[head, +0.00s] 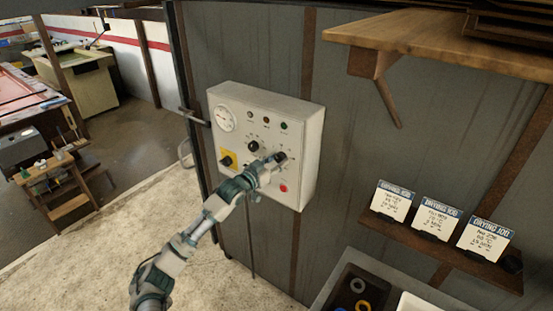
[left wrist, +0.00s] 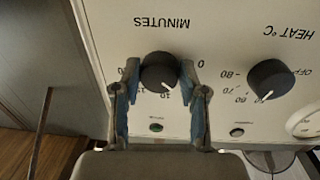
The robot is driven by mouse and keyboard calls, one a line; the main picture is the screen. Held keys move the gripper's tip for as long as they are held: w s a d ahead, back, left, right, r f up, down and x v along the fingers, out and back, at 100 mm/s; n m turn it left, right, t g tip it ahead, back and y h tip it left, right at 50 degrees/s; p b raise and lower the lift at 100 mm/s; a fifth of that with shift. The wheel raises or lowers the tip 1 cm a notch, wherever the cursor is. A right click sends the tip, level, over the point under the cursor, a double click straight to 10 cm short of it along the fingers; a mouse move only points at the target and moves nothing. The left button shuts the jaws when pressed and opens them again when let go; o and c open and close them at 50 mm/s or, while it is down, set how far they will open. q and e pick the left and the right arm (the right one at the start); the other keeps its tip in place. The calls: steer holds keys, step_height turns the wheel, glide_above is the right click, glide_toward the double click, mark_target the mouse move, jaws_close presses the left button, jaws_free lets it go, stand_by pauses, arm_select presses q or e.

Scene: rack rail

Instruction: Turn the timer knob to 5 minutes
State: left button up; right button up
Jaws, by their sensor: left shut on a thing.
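The timer knob (left wrist: 160,72) is black and round, under the upside-down word MINUTES in the left wrist view. Its white line points down and slightly right, close to the 10 mark. A 0 shows to its right; the marks between are hidden or unclear. My left gripper (left wrist: 160,70) is shut on the knob, one blue-padded finger on each side. In the head view my left gripper (head: 272,163) is at the right part of the white control box (head: 308,150), covering part of the timer knob (head: 280,157).
The heat knob (left wrist: 270,80) is close beside the right finger. The box also carries a yellow-backed switch (head: 227,161), a red button (head: 283,188), a gauge (head: 224,119) and several small lamps. A shelf with cards (head: 435,217) is at the right.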

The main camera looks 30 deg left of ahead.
arm_select(q)
steer(key=o, duration=1.1)
steer(key=shift+a, duration=0.1)
steer(key=shift+s+a+f, duration=0.1)
steer(key=shift+s+a, duration=0.2)
steer(key=shift+s, duration=1.65)
steer(key=shift+s+a+r, duration=0.1)
steer(key=shift+s+a, duration=0.25)
steer(key=shift+s, duration=1.6)
steer(key=shift+s+a+f, duration=0.1)
steer(key=shift+s+a, duration=0.2)
steer(key=shift+s, duration=1.65)
